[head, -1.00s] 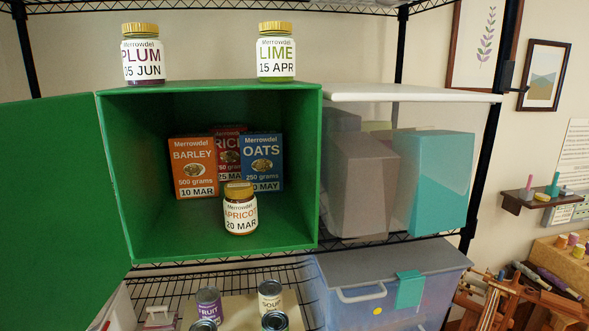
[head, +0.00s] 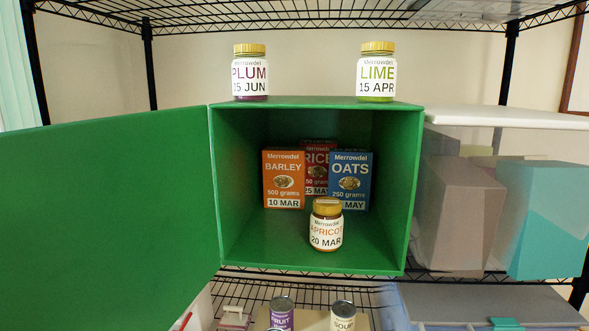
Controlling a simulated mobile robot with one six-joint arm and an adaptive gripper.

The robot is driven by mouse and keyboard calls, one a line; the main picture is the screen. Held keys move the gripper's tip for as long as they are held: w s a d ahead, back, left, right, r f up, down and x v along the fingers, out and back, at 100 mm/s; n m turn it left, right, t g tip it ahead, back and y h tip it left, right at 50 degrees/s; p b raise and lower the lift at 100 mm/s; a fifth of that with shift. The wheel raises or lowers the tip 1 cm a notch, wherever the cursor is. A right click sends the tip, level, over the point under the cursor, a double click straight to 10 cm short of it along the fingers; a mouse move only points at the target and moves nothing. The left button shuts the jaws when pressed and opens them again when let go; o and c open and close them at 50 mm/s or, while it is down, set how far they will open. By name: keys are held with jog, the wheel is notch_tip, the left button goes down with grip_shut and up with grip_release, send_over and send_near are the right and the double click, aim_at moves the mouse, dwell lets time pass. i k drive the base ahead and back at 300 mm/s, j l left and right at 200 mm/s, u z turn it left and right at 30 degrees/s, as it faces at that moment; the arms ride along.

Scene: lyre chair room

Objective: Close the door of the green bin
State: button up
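The green bin (head: 412,190) stands on a wire shelf in the middle of the head view, its front facing me. Its green door (head: 110,215) is hinged at the bin's left edge and stands wide open, reaching out to the left and toward me. Inside are an orange barley box (head: 284,178), a red rice box (head: 316,160) partly hidden at the back, a blue oats box (head: 349,180) and an apricot jar (head: 326,226) nearer the front. My gripper is not in view.
A plum jar (head: 250,72) and a lime jar (head: 377,72) stand on top of the bin. A clear container (head: 505,205) with a white lid is close on the right. Cans, including a fruit can (head: 281,314), and a lidded box (head: 470,304) sit below. Black shelf posts stand behind.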

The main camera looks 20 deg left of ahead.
aim_at(109, 223)
jog(key=j+u, duration=0.15)
jog(key=u, duration=0.2)
jog(key=j+u, duration=0.15)
jog(key=u, duration=0.2)
jog(key=j+u, duration=0.15)
jog(key=u, duration=0.15)
jog(key=k+l+u, duration=0.25)
jog(key=u, duration=0.25)
jog(key=i+j+z, duration=0.3)
jog(key=k, duration=0.05)
